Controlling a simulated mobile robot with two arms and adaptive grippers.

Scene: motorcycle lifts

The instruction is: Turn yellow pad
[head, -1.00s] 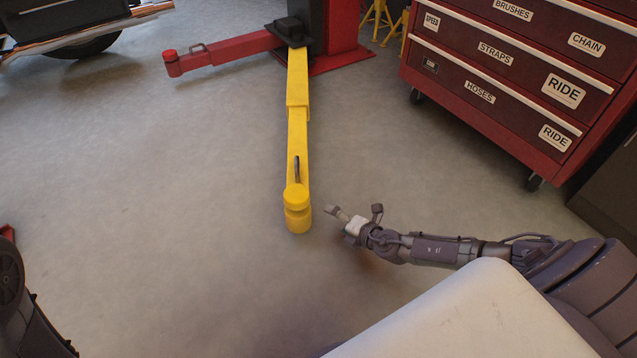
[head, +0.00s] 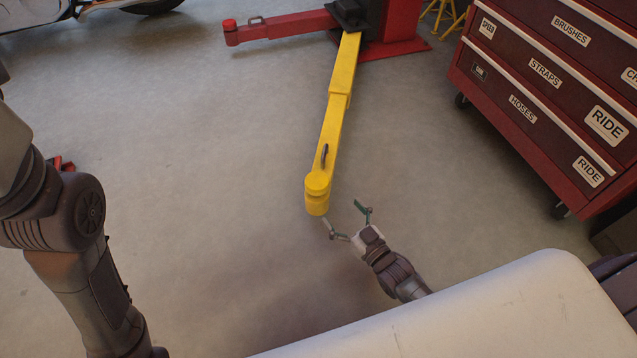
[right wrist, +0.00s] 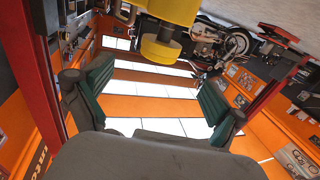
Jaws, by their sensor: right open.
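The yellow pad (head: 318,184) is a round cap at the near end of the yellow lift arm (head: 337,103). My right gripper (head: 346,214) is open and empty, just below and to the right of the pad in the head view, with its fingers pointing toward it. In the right wrist view the pad (right wrist: 160,50) hangs at the top centre, beyond and between the open fingers (right wrist: 150,95). The fingers appear apart from it. My left arm shows at the left of the head view; its gripper is out of view.
A red lift arm (head: 285,27) reaches left from the lift post. A red tool cabinet (head: 550,90) on casters stands at the right. Part of a motorcycle (head: 120,5) shows at the top left. The grey floor (head: 180,130) around the yellow arm is clear.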

